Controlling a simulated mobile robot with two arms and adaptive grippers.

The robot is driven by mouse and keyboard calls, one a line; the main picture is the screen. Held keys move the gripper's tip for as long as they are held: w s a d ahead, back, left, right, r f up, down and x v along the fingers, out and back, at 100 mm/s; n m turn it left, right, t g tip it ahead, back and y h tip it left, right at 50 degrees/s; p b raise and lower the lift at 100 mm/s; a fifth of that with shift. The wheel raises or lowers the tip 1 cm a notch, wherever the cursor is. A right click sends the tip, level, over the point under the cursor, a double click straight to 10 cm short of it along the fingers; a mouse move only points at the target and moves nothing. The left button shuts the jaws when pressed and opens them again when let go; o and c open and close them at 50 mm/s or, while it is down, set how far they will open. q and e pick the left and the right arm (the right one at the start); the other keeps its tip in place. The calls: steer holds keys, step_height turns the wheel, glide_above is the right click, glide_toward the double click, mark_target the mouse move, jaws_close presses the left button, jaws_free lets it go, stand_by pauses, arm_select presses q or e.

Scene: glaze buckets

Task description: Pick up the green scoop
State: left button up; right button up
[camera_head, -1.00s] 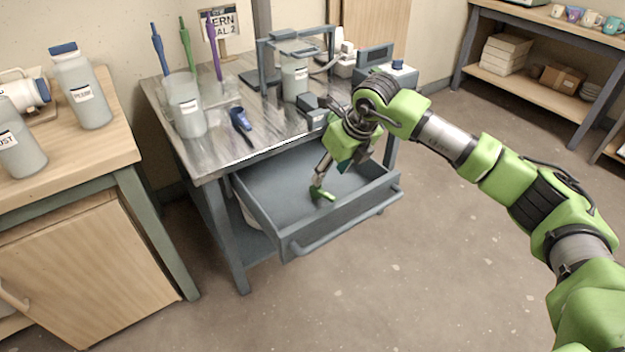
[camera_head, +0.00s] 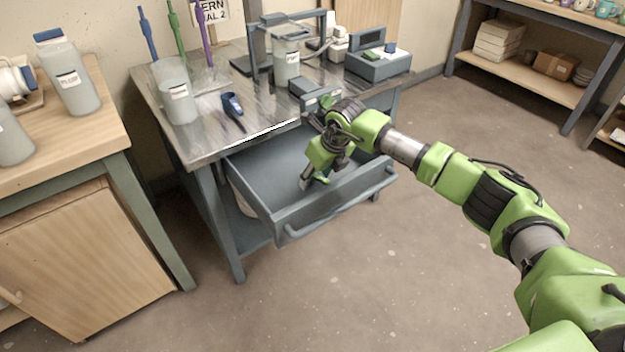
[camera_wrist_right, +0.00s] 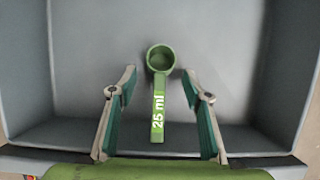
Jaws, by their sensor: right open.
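The green scoop (camera_wrist_right: 158,92) lies on the floor of the open grey drawer (camera_wrist_right: 90,60). In the right wrist view its round cup points away from me and its handle, marked "25 ml", runs toward me. My right gripper (camera_wrist_right: 160,80) is open, with one finger on each side of the scoop and a gap to both. In the head view my right gripper (camera_head: 312,180) reaches down into the drawer, and a bit of the scoop (camera_head: 321,178) shows beside the fingers; the rest is hidden. My left gripper is not in view.
The drawer's front wall and handle (camera_head: 345,214) are close to my right gripper. Above the drawer, the metal tabletop (camera_head: 215,130) holds a blue scoop (camera_head: 232,105), jars and a grey box (camera_head: 378,65). A wooden cabinet (camera_head: 85,260) stands at left.

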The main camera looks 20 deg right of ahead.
steer(key=shift+w+f, duration=0.15)
steer(key=shift+f, duration=0.2)
jaws_close()
